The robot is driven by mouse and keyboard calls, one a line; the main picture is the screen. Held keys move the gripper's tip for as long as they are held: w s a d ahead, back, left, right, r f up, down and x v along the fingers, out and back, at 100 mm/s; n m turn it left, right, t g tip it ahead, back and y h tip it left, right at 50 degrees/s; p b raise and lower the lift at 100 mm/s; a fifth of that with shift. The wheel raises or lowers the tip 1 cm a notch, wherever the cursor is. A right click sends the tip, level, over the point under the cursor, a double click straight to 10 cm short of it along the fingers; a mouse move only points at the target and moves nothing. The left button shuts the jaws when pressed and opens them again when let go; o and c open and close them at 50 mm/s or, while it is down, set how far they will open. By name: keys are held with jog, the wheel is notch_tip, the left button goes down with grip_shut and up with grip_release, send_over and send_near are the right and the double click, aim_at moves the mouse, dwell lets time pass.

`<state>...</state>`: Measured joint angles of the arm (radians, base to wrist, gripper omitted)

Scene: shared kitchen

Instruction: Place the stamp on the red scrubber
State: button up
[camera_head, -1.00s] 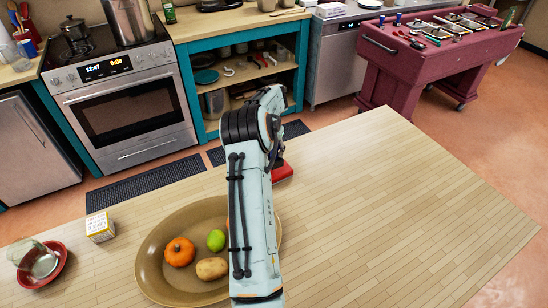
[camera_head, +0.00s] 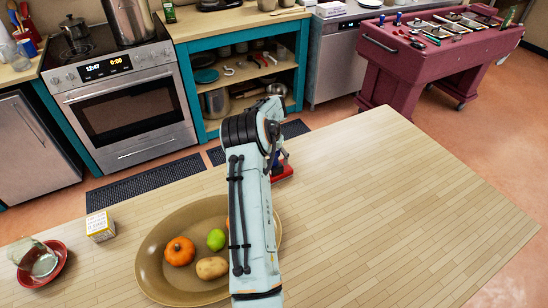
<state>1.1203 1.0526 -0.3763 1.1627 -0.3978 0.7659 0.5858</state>
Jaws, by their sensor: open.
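A red object (camera_head: 286,171), which looks like the red scrubber, lies on the wooden table just right of my arm. My arm hides its left part. My gripper (camera_head: 283,157) is at the far end of the arm, low and right over or beside the red object. It is mostly hidden behind my arm link, and its jaws are open. A small dark blue patch shows between the gripper and the red object. I cannot tell whether it is the stamp or whether it touches the red object.
A brown oval dish (camera_head: 150,268) holds an orange pumpkin, a green fruit and a potato under my arm. A small yellow-white box (camera_head: 100,226) and a red bowl (camera_head: 58,270) with a glass in it stand left. The table's right side (camera_head: 400,200) is clear.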

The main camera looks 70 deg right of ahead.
notch_tip(320, 180, up, 12)
jog(key=a, duration=0.2)
jog(key=w+a+r+n+y, duration=0.1)
jog(key=w+a+r+n, duration=0.25)
jog(key=a, duration=0.65)
jog(key=w+a+r+n+t, duration=0.1)
jog(key=w+a+r+n, duration=0.15)
jog(key=w+a, duration=0.45)
jog(key=w+a+r+n+y, duration=0.1)
jog(key=w+a+r+n, duration=0.15)
jog(key=a, duration=0.95)
jog(key=s+a+r+n+y, duration=0.1)
jog(key=s+a+n, duration=0.2)
jog(key=a, duration=0.4)
jog(key=s+a+n, duration=0.3)
jog(key=a, duration=0.4)
jog(key=s+a+f+n+g, duration=0.1)
jog(key=s+a+f+n, duration=0.2)
jog(key=s+a, duration=0.4)
jog(key=shift+s+n, duration=0.85)
jog(key=shift+s, duration=0.1)
jog(key=shift+o, duration=0.3)
jog(key=shift+a, duration=0.1)
